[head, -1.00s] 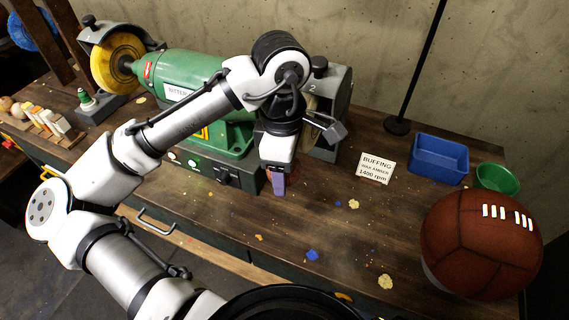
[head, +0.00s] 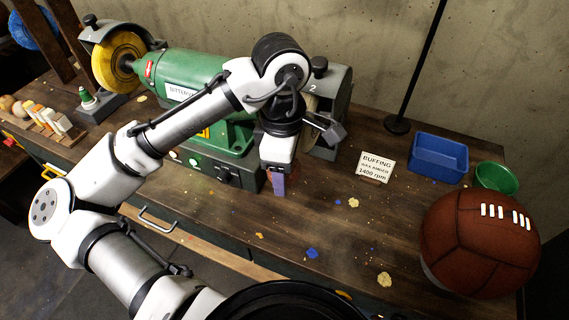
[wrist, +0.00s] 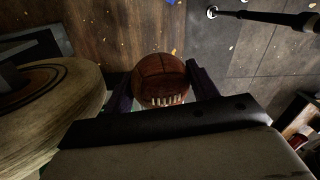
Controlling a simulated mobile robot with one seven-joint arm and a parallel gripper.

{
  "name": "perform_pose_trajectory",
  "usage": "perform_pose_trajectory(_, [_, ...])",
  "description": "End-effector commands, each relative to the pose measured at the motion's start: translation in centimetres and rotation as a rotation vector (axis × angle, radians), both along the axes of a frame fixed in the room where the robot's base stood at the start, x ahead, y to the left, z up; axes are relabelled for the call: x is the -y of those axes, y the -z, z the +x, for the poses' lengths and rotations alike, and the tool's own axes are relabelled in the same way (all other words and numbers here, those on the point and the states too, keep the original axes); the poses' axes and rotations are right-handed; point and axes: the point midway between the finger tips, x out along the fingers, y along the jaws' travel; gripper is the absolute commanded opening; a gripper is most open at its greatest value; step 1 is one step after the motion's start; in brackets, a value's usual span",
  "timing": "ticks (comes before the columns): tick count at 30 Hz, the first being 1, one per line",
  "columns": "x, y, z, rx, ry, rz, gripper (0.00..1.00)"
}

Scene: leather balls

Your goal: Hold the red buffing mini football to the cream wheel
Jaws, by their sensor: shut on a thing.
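The red-brown mini football (wrist: 160,74) with white laces sits between the two dark fingers of my gripper (wrist: 162,88) in the wrist view, and the gripper is shut on it. The cream wheel (wrist: 50,110) is large at the left of the wrist view, beside the left finger. A gap shows between wheel and ball there. In the head view the wheel (head: 309,106) is mostly hidden behind my arm, at the right end of the green machine. My gripper (head: 278,184) points down just in front of it; the held ball is hidden in that view.
A large brown football (head: 480,245) stands at the bench's right end, near a blue bin (head: 438,158) and a green bowl (head: 496,179). A buffing sign (head: 375,167) stands right of the wheel. A yellow wheel (head: 118,60) is on the machine's left end. The front middle bench is clear except scraps.

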Motion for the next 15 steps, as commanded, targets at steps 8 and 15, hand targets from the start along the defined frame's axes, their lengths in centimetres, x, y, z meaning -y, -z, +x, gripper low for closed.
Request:
perform_pose_trajectory(8, [-0.4,0.1,-0.9,0.000,-0.001,-0.001,0.42])
perform_pose_trajectory(15, [-1.1,0.4,-2.7,0.001,-0.001,-0.001,0.42])
